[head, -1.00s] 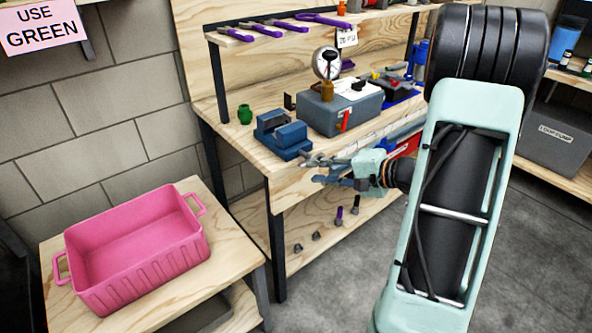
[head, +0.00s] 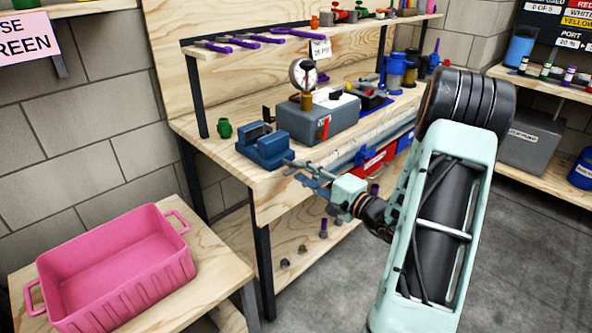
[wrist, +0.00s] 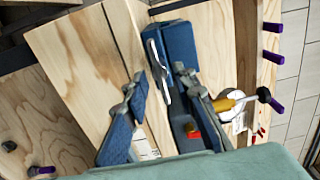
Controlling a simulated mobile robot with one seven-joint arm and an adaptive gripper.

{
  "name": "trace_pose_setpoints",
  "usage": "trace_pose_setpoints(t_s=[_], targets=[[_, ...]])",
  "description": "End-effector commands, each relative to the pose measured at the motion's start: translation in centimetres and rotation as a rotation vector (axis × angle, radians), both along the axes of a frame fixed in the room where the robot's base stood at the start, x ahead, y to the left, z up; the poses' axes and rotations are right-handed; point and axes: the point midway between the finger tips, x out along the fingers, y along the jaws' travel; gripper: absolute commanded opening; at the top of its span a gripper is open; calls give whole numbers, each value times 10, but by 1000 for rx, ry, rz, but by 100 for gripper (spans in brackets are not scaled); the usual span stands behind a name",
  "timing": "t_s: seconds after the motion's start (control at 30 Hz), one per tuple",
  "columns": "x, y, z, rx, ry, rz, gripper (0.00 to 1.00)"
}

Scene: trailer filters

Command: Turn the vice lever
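The blue vice (head: 264,147) sits near the front edge of the wooden workbench, and it also shows in the wrist view (wrist: 181,45). Its thin pale lever (wrist: 158,68) lies along its front face in the wrist view. My gripper (head: 292,172) is at the bench's front edge, just right of the vice. In the wrist view my gripper (wrist: 163,84) is open, with a blue-grey finger on each side. The lever appears between the fingertips in the picture; I cannot tell if either finger touches it.
A grey box (head: 318,118) with a gauge and red handle stands right of the vice. A small green pot (head: 225,129) stands left of it. A pink bin (head: 115,268) sits on a lower table at left. Purple-handled tools (head: 262,38) lie on the shelf above.

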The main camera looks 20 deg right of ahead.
Motion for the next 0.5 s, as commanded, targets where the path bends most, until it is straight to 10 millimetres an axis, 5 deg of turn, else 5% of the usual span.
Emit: trace_pose_setpoints(t_s=[0.2, 0.5], targets=[[25, 10, -1, 2, 1, 1, 25], [30, 11, 0, 2, 2, 0, 25]])
